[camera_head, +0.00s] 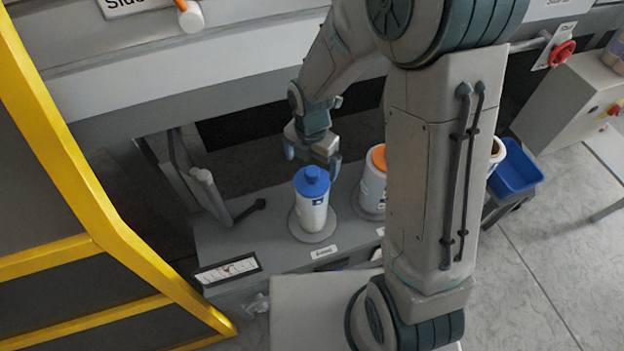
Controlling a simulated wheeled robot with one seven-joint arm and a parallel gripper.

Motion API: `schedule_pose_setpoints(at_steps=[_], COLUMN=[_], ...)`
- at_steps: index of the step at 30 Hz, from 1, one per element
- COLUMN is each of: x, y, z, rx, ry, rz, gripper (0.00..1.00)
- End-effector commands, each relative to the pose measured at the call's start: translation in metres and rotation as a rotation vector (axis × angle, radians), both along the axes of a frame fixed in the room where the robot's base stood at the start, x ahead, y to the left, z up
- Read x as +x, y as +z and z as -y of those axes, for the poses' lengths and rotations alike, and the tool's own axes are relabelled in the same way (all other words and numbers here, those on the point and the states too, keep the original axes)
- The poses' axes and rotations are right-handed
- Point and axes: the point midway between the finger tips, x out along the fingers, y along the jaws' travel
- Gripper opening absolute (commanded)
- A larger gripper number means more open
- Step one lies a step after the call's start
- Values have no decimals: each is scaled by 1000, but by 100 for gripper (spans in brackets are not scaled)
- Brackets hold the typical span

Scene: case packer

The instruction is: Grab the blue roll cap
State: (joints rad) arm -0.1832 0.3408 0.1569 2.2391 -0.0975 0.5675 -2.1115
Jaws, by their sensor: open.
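The blue roll cap (312,181) sits on top of a white roll (312,213), which stands upright on a round grey plate (316,235) on a low grey shelf. My gripper (313,158) is open, just above and behind the cap in the picture. One finger shows left of the cap and the other to its upper right. Whether a finger touches the cap cannot be told from this view. The cap's top and front are visible.
A second white roll with an orange cap (379,158) stands close on the right, partly hidden by my arm. A grey handle (212,195) is on the left, beyond it a yellow frame (125,235). A blue bin (516,170) is at the right.

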Motion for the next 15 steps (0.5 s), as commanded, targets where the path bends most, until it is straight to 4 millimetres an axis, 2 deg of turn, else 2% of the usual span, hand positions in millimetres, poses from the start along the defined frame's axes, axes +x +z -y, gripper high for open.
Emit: schedule_pose_setpoints(at_steps=[15], x=[-4], y=[-50], z=[3], rx=[0], ry=[-1], rz=[-3], gripper=[100])
